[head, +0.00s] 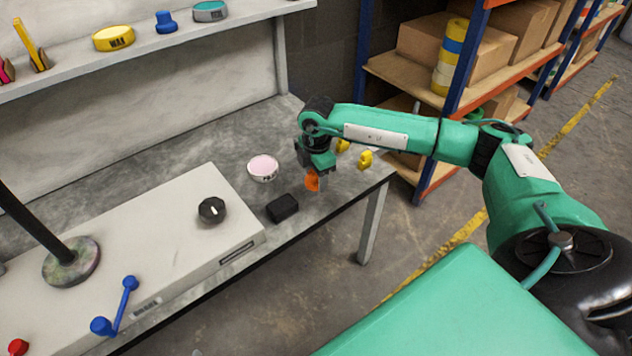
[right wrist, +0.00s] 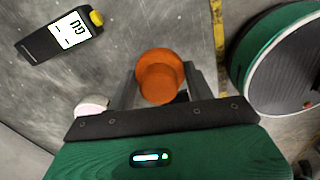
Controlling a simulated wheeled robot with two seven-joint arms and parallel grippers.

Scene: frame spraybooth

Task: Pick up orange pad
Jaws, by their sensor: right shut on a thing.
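The orange pad (head: 312,182) is a small rounded piece near the right end of the grey table. In the right wrist view the orange pad (right wrist: 158,72) looks like a wide disc with a smaller round knob, between the two fingers. My right gripper (head: 315,175) points down and is shut on it. The fingers also show in the right wrist view (right wrist: 160,88), one on each side of the pad. I cannot tell whether the pad touches the table. My left gripper is out of view.
A pink-topped white tin (head: 263,168) and a black block (head: 283,207) stand left of the gripper. Yellow pieces (head: 365,159) lie behind it. A pale machine with a black knob (head: 212,210) fills the table's left. A shelf (head: 180,40) runs above.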

